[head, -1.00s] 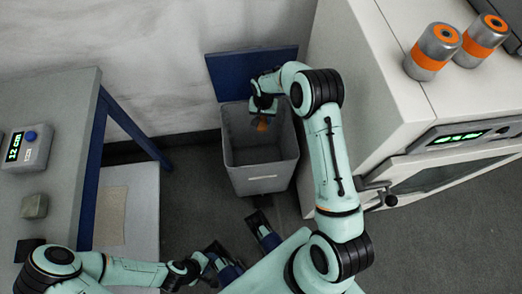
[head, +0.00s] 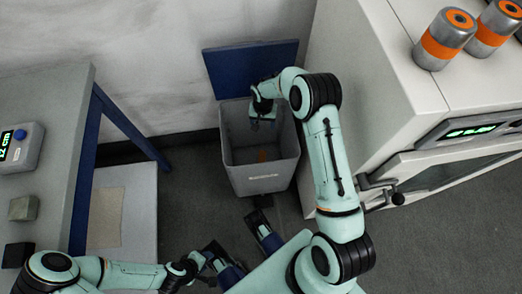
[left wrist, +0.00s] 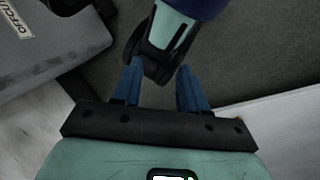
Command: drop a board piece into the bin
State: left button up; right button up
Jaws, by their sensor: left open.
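The grey bin (head: 265,180) stands on the floor by the wall, with its blue lid (head: 250,66) raised behind it. The small orange-brown board piece (head: 262,156) shows inside the bin, below my right gripper and apart from it. My right gripper (head: 263,124) points down into the bin mouth, its fingers apart and empty. My left gripper (left wrist: 160,68) is open and empty in the left wrist view, away from the bin's mouth. The bin's labelled wall (left wrist: 60,50) shows at upper left there.
A grey table (head: 45,115) with blue legs stands at left, holding a display box (head: 20,148) and a small grey block (head: 23,208). A white cabinet (head: 390,110) stands right of the bin, with two orange-banded cylinders (head: 444,40) on top. Dark floor lies between.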

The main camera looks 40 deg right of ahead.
jog(key=shift+r, duration=0.1)
pick_arm(q)
jog(key=shift+s+d+r+g+p, duration=0.15)
jog(key=shift+s+r+p, duration=0.3)
jog(key=shift+r+p, duration=0.1)
jog(key=shift+s+d+r+g+p, duration=0.1)
jog(key=shift+s+r+g+p, duration=0.05)
jog(key=shift+s+r+p, duration=0.3)
pick_arm(e)
notch_tip(320, 180, up, 13)
